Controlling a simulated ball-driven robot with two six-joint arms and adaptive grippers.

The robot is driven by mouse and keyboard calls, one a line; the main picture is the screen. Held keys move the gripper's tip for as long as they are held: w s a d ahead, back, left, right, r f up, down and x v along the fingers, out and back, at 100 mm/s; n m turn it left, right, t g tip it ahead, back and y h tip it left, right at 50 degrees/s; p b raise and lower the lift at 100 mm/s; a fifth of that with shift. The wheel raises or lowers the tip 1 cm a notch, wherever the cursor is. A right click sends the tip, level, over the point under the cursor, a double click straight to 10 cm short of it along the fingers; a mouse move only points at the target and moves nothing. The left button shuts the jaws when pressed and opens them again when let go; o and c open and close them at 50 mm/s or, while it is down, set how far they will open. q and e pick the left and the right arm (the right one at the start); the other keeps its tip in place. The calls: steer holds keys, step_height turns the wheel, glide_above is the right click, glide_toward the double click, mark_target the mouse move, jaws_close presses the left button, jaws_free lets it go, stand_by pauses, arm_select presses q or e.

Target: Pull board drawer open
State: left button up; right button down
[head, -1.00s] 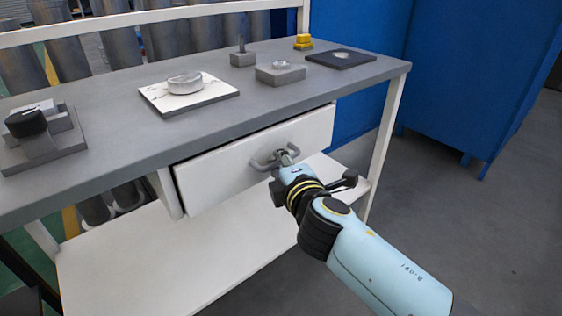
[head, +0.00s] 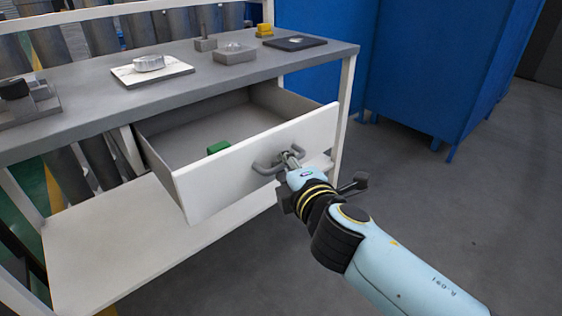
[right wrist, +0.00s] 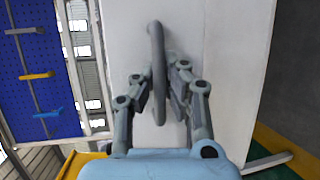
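The white-fronted drawer (head: 240,172) under the grey workbench stands well open, and its grey inside shows. It carries a grey bar handle (head: 262,168) on its front. My right gripper (head: 290,158) is at the right part of the handle. In the right wrist view, the handle (right wrist: 155,40) runs between the two fingers of my right gripper (right wrist: 160,88), which are closed in around it. A small gap seems to show on the right finger's side. A green block (head: 218,147) lies inside the drawer, partly hidden by the front panel. My left gripper is out of view.
The workbench top (head: 90,95) carries a white plate with a metal part (head: 150,63), grey blocks, a dark pad (head: 295,43) and a yellow piece (head: 264,30). A white lower shelf (head: 110,255) lies below. Blue cabinets (head: 430,70) stand behind; the floor at right is clear.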

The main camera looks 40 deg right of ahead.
steer(key=shift+s+r, duration=0.1)
steer(key=shift+s, duration=0.6)
steer(key=c, duration=1.4)
jaws_free()
steer(key=v, duration=0.7)
steer(key=shift+s, duration=0.3)
